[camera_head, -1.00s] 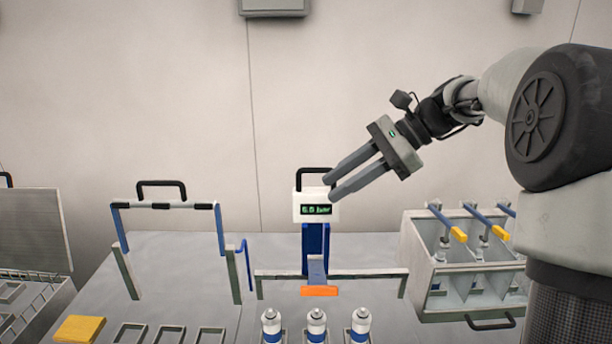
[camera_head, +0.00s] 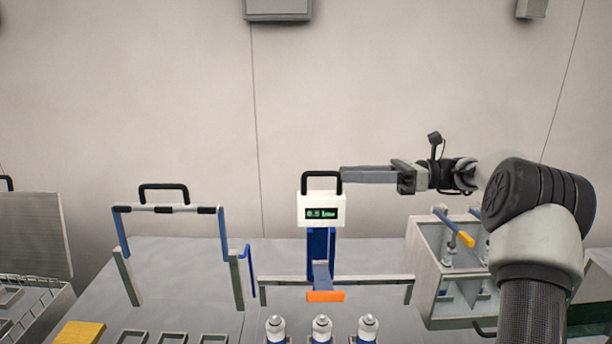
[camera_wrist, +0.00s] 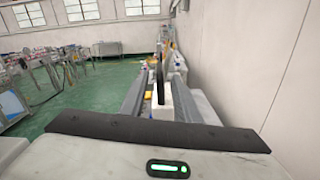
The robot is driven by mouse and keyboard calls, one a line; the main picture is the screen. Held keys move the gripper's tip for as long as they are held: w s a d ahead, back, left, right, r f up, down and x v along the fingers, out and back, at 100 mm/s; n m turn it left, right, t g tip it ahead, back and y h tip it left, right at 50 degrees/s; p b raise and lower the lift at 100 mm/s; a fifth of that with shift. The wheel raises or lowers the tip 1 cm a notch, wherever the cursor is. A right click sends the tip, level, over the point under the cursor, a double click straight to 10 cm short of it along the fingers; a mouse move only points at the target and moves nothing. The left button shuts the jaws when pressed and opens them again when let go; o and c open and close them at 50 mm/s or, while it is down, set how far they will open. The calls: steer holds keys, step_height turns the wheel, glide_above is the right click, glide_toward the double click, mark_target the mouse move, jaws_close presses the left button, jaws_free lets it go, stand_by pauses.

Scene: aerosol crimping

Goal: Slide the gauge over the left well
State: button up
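The gauge (camera_head: 309,210) is a white box with a small green-lit display, a black loop handle (camera_head: 307,184) on top, a blue post (camera_head: 318,255) and an orange tab (camera_head: 325,296). It stands on a grey rail (camera_head: 378,279), in line with the middle of three white-capped cans (camera_head: 321,326). The left can (camera_head: 275,327) is nearest the left well, which is mostly hidden. My gripper (camera_head: 343,174) is level, pointing left at the handle's right side. In the wrist view my gripper (camera_wrist: 158,78) is open, with the black handle (camera_wrist: 160,84) between its separated fingers.
A blue-and-grey frame with a black handle (camera_head: 164,192) stands left of the gauge. A yellow block (camera_head: 80,332) and empty holders (camera_head: 170,337) are at front left. The wall is behind.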

mark_target(311, 174)
steer(key=a, duration=1)
steer(key=shift+a, duration=0.4)
jaws_close()
